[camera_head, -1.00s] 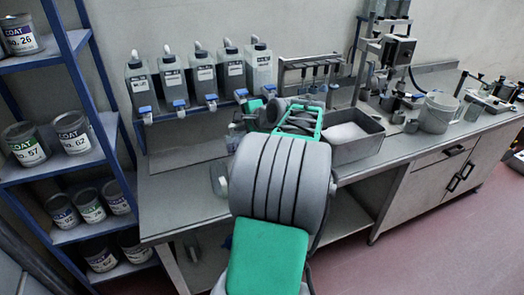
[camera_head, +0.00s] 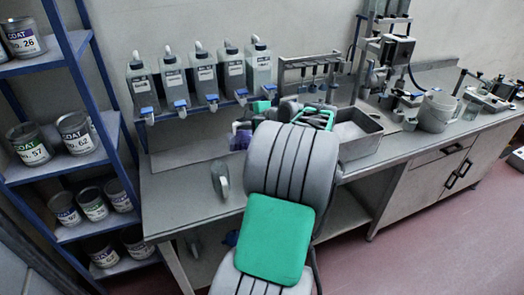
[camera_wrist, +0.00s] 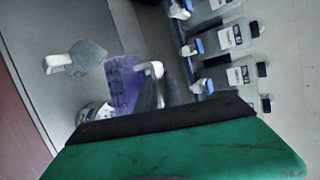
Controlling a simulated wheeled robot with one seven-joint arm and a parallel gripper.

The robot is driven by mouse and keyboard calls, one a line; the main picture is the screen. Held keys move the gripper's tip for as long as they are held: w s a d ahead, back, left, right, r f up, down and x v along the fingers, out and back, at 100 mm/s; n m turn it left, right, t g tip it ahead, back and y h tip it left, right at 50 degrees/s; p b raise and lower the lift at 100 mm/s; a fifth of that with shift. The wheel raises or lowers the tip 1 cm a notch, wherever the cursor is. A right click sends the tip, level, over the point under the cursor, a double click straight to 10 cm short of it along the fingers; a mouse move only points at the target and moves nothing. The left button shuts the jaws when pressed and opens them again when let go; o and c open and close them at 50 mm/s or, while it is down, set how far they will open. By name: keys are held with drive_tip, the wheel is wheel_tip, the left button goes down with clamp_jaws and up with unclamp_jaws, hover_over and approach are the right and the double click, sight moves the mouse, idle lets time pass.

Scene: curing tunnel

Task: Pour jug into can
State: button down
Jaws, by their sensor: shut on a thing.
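A clear jug with purple liquid (camera_wrist: 124,84) shows in the wrist view, with a pale handle. Its purple side also shows in the head view (camera_head: 240,136), left of my arm. My gripper (camera_wrist: 155,92) is shut on this jug at its handle side; the fingers are dark and partly hidden by the green wrist housing. A light can (camera_wrist: 93,113) stands beside and partly behind the purple jug in the wrist view, its lower part cut off by the housing. In the head view my arm hides the can. I cannot tell whether the jug is over the can.
A second clear jug (camera_head: 220,180) with a pale handle stands on the bench (camera_head: 178,205). Several tapped bottles (camera_head: 204,76) line the back. A blue shelf (camera_head: 70,164) holds cans at the left.

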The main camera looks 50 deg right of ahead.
drive_tip(key=shift+s+d+r+m+t+y+p, duration=0.35)
drive_tip(key=shift+s+d+m+t+p, duration=0.35)
drive_tip(key=shift+p, duration=1.1)
